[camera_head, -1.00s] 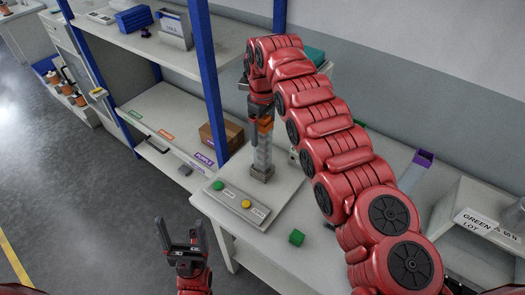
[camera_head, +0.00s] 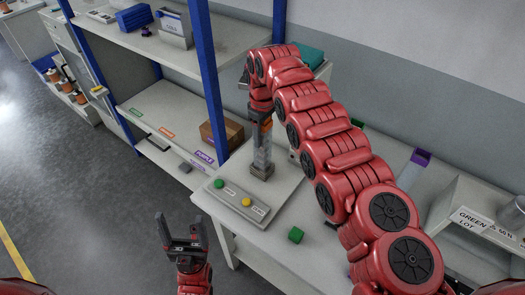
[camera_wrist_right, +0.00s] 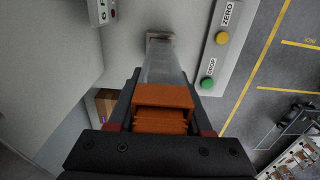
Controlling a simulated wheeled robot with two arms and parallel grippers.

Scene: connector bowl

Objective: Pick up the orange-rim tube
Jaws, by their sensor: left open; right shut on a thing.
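In the right wrist view the orange rim (camera_wrist_right: 163,105) sits between the fingers, and the grey body runs down to a small square base (camera_wrist_right: 160,38). My left gripper (camera_head: 183,228) is open and empty, out in front of the bench over the floor.
A button panel with a green button (camera_head: 219,184) and a yellow button (camera_head: 246,202) lies by the tube. A purple-rim tube (camera_head: 414,168) is at the right, near the green lot box (camera_head: 478,222). A blue shelf post (camera_head: 208,80) stands left.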

